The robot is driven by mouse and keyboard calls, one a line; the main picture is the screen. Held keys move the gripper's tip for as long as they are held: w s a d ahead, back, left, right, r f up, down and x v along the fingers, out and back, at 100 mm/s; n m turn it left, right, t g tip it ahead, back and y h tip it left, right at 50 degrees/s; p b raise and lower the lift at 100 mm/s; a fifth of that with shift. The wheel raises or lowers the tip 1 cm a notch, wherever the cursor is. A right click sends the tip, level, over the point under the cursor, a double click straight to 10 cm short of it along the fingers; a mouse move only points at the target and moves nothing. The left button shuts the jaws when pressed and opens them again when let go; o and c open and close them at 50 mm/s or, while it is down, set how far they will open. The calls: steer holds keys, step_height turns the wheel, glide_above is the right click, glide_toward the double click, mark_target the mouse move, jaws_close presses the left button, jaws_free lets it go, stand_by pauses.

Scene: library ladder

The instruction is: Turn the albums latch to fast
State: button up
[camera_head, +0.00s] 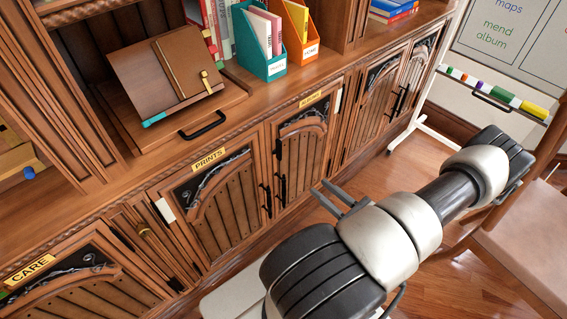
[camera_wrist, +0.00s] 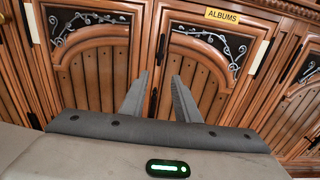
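A black pull handle (camera_wrist: 153,103) is lower, partly behind a finger. My gripper (camera_head: 321,188) is in front of the albums door, apart from it. In the wrist view my gripper (camera_wrist: 162,80) has its fingers apart with nothing between them, below the upright piece.
The PRINTS door (camera_head: 215,205) adjoins on the left, and more cupboard doors (camera_head: 378,105) are on the right. A drawer front with a black handle (camera_head: 203,125) juts out above. A whiteboard stand (camera_head: 408,130) and chair (camera_head: 520,225) are at right. Wooden floor (camera_head: 450,285) shows below.

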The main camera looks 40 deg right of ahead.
mark_target(281, 156)
steer(key=w, duration=0.5)
steer(key=w+a+b, duration=0.1)
steer(key=w, duration=0.5)
steer(key=w+b, duration=0.1)
steer(key=w, duration=0.5)
steer(key=shift+w+a, duration=0.15)
steer(key=shift+a, duration=0.05)
jaws_close()
